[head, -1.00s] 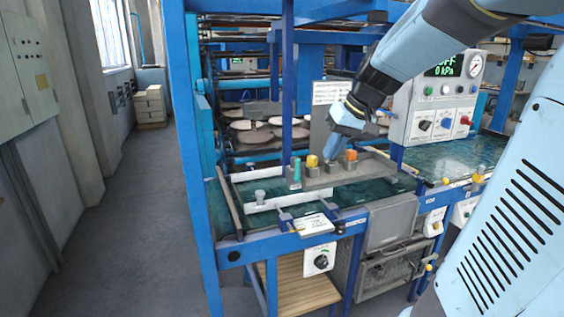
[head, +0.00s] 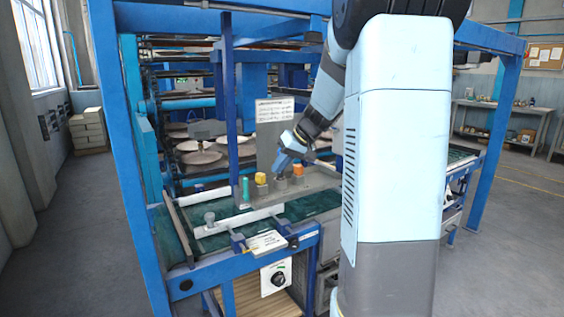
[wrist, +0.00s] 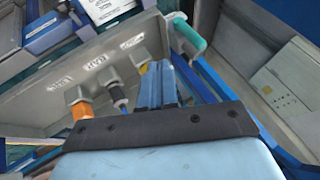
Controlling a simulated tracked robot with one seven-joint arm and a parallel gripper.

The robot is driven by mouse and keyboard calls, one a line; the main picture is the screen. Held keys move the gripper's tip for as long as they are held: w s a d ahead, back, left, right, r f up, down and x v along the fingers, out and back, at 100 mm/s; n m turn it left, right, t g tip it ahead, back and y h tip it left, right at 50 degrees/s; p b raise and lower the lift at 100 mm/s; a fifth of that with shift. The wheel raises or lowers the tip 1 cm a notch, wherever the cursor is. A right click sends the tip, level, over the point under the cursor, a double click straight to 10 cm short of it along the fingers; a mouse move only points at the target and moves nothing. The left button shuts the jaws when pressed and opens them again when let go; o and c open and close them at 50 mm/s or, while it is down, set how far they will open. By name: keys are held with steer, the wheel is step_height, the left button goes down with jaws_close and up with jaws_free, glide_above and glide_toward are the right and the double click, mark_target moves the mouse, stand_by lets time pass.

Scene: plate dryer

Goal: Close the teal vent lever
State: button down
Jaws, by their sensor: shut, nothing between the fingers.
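The teal lever (head: 245,189) stands upright at the left end of a grey raised panel (head: 325,178) in the head view. In the wrist view the teal lever (wrist: 190,36) sticks out at the panel's upper right end, apart from my fingers. My gripper (head: 281,164) is shut and empty, above the panel between a yellow lever (head: 261,178) and an orange lever (head: 297,169). In the wrist view its fingers (wrist: 157,82) lie between the orange lever (wrist: 82,109) and the teal one. They partly hide the middle levers; contact cannot be told.
A white sign (head: 274,110) stands behind the panel. Blue frame posts (head: 129,160) rise at the left, near the teal lever. Open floor (head: 85,240) lies to the left.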

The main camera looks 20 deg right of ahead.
mark_target(246, 189)
steer(key=a+f, duration=0.1)
steer(key=w+a+f, duration=0.1)
steer(key=a+f, duration=0.1)
steer(key=w+a+f, duration=0.1)
steer(key=a, duration=0.1)
steer(key=shift+w+a+f, duration=0.1)
steer(key=shift+w+f, duration=0.1)
steer(key=shift+f, duration=0.1)
steer(key=shift+w+a, duration=0.1)
steer(key=shift+a, duration=0.6)
steer(key=shift+d, duration=0.1)
